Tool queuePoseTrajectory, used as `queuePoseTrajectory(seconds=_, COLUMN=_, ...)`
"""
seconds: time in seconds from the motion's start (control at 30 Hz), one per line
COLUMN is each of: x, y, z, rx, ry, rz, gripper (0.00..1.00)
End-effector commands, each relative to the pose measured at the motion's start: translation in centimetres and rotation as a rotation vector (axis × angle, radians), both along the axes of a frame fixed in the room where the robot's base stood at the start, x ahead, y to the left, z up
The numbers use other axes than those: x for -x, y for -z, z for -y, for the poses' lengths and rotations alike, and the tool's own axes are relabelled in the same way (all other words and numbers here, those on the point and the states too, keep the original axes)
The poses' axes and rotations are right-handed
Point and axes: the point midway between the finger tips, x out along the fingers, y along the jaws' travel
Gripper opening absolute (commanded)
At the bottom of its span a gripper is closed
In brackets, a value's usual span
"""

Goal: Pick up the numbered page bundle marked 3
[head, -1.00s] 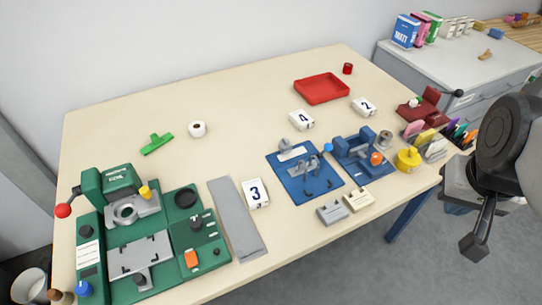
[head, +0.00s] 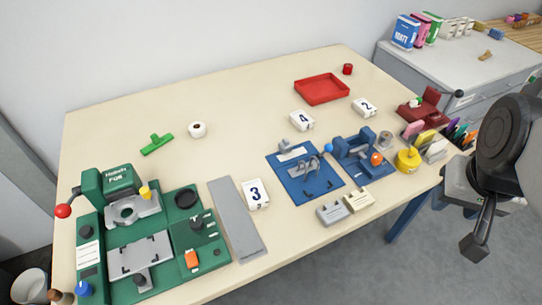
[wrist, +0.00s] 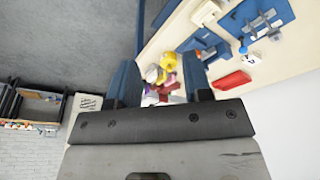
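The page bundle marked 3 (head: 256,193) is a small white block with a dark number. It lies on the cream table (head: 245,115), just right of a grey strip (head: 237,218). Page bundles marked 4 (head: 302,120) and 2 (head: 365,107) lie farther back. My gripper (wrist: 160,80) is open and empty, its two dark fingers wide apart in the wrist view. In the head view my arm is at the right, beyond the table's edge and far from bundle 3. I cannot make out bundle 3 in the wrist view.
A green machine (head: 125,225) stands left of bundle 3. Blue fixtures (head: 303,175) and small grey and cream blocks (head: 332,213) are to its right. A red tray (head: 321,90), white roll (head: 197,129) and green tool (head: 157,144) lie farther back. The middle of the table is clear.

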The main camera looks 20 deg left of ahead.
Motion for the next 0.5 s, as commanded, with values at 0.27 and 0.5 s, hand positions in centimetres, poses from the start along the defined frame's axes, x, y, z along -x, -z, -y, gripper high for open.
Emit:
queuePoseTrajectory(seconds=0.27, x=0.0, y=0.0, z=0.0, rx=0.0, ry=0.0, rz=0.0, gripper=0.89)
queuePoseTrajectory(seconds=0.5, x=0.0, y=0.0, z=0.0, rx=0.0, ry=0.0, rz=0.0, gripper=0.89)
